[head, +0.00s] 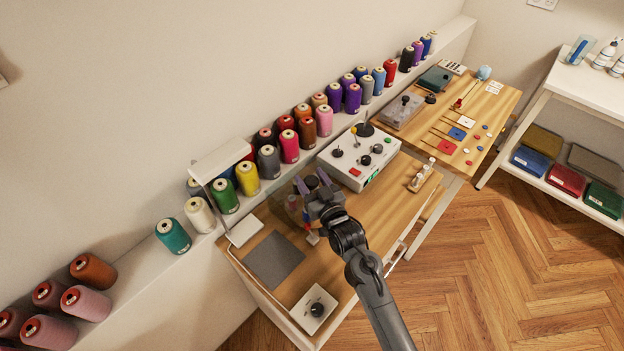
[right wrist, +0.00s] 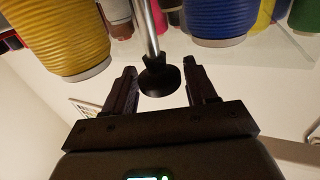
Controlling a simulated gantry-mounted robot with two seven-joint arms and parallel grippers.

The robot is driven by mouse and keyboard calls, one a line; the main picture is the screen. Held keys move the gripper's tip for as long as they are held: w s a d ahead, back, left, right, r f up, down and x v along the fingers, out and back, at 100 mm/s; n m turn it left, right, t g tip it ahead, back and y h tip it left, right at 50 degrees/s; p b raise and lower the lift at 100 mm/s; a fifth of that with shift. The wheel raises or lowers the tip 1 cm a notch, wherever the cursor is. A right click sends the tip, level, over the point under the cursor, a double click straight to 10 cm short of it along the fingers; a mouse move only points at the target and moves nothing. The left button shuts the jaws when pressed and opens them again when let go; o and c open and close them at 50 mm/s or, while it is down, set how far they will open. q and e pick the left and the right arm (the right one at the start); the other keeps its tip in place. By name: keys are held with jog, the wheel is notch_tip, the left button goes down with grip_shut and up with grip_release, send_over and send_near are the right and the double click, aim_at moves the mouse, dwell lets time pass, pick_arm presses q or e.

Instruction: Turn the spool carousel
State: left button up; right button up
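The spool carousel (head: 293,209) stands on the wooden sewing table, mostly hidden behind my right gripper (head: 313,181) in the head view. In the right wrist view, a black knob (right wrist: 161,82) on a silver rod (right wrist: 147,30) sits between the two fingers of my right gripper. The fingers are open, with a gap on both sides of the knob. A large yellow spool (right wrist: 60,38) hangs into that view at the left and a blue spool (right wrist: 217,20) at the right. My left gripper is not in view.
A white control box (head: 356,157) with knobs stands right behind the gripper. A grey mat (head: 274,260) and a small box with a dial (head: 314,309) lie in front. Thread spools line the wall ledge. A small bottle stand (head: 421,177) is at the right.

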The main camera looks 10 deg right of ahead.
jog(key=shift+o, duration=0.5)
jog(key=shift+s+d, duration=0.15)
jog(key=shift+s, duration=0.3)
jog(key=p+v, duration=0.1)
jog(key=v, duration=0.9)
jog(key=shift+p, duration=0.35)
jog(key=shift+w, duration=0.1)
